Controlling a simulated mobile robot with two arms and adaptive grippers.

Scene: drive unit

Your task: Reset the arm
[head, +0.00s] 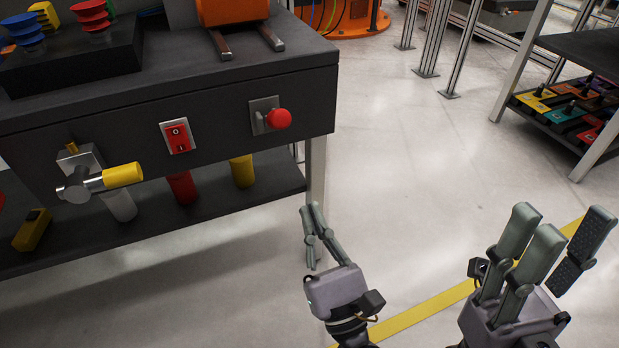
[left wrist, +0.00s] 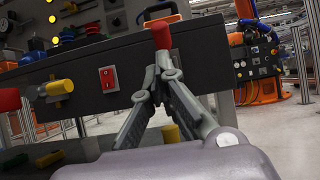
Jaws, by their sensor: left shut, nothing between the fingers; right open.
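A drive unit with a dark front panel (head: 225,117) stands at the left in the head view. Its front carries a red round knob (head: 278,118) on a grey plate, a red switch (head: 178,135) and a yellow-handled lever (head: 122,175). My left gripper (head: 310,212) is shut and empty, over the floor in front of the unit's right end, apart from the knob. In the left wrist view its closed fingers (left wrist: 161,72) overlap the view just below the red knob (left wrist: 161,36); the red switch (left wrist: 108,78) is left of them. My right gripper (head: 562,222) is open and empty at the lower right.
The unit's top holds an orange block (head: 232,12) and red and blue ribbed parts. A lower shelf (head: 160,222) holds coloured cylinders. A rack (head: 575,110) stands at the right. An orange machine base (head: 345,18) is behind. The floor between is clear.

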